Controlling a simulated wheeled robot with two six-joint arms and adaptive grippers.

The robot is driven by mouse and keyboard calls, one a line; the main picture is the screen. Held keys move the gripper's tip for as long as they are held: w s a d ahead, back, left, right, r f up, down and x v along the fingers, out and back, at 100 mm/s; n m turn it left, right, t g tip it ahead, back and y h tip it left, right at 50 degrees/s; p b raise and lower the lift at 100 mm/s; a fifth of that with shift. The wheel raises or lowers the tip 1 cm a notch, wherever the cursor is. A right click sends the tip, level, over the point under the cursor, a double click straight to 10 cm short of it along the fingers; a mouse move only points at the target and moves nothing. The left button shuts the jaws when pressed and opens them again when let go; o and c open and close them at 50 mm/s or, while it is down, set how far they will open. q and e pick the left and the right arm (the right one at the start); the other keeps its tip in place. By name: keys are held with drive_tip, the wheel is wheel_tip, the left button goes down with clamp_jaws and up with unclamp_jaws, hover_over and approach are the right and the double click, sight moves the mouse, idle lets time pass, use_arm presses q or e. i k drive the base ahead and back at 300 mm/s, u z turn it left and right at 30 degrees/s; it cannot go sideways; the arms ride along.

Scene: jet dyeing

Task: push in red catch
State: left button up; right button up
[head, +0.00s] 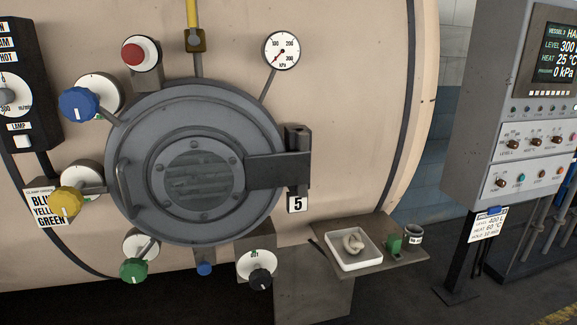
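A red round knob (133,54), likely the red catch, sits on a pale round housing (148,54) at the upper left of the vessel's grey round door (138,130). It stands out from the housing. The door looks closed, with a hinge block (297,139) on its right side and a handle (124,184) on its left. Neither of my grippers is in view.
Blue (79,104), yellow (66,201) and green (133,270) knobs ring the door's left side; a black knob (261,278) is below. A pressure gauge (282,50) is above right. A shelf (385,260) holds a white tray (351,264). A control panel (510,120) stands right.

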sight(139, 53)
drive_tip(key=z, duration=1.2)
drive_tip(key=i, duration=0.7)
drive_tip(key=u, duration=2.35)
